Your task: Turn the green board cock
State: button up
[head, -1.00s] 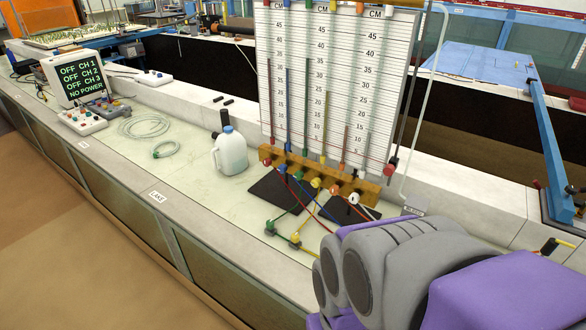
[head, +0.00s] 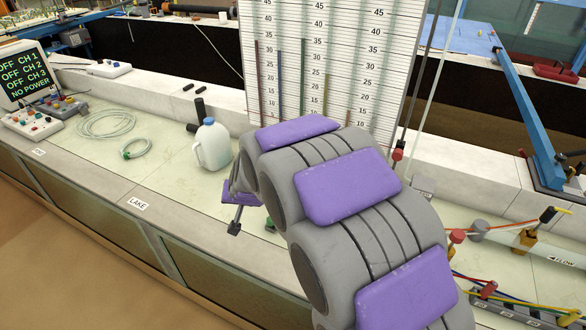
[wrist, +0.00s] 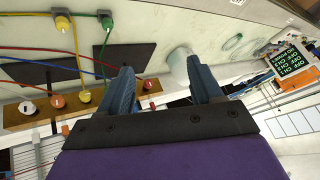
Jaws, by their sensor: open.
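The upright scale board (head: 335,60) shows in the head view, but my arm covers its lower edge and the row of cocks. In the wrist view, the wooden strip (wrist: 14,120) carries a white cock (wrist: 27,107), an orange one (wrist: 57,102), a yellow one (wrist: 84,96) and a red one (wrist: 150,87). I cannot make out the green board cock; my left finger covers the strip between the yellow and red cocks. My gripper (wrist: 164,80) is open, with its fingers pointing over the strip and the red cock between them in the picture.
A white jug (head: 212,145) stands left of the board; it also shows beyond my right finger (wrist: 180,65). A separate green fitting (wrist: 107,22) and a yellow one (wrist: 62,22) lie on the bench with hoses. A monitor (head: 22,75) stands at left.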

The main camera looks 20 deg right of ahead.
jog(key=w+d+f+m+t+h, duration=0.2)
jog(key=w+f, duration=0.2)
jog(key=w, duration=0.4)
jog(key=w+d+f+m+t+h, duration=0.2)
jog(key=w+d+f+h, duration=0.15)
jog(key=w, duration=0.35)
jog(key=d+f+m+t+h, duration=0.2)
jog(key=d+f+m+h, duration=0.2)
jog(key=d+f+h, duration=0.5)
jog(key=shift+y, duration=0.25)
jog(key=b+x, duration=0.1)
jog(key=x, duration=0.4)
jog(key=f+x, duration=0.1)
jog(key=x, duration=0.4)
jog(key=b+x, duration=0.1)
jog(key=x, duration=0.4)
jog(key=shift+w+d+f+b, duration=0.2)
jog(key=shift+w+f+b, duration=0.05)
jog(key=shift+w+b, duration=0.1)
jog(key=c, duration=1)
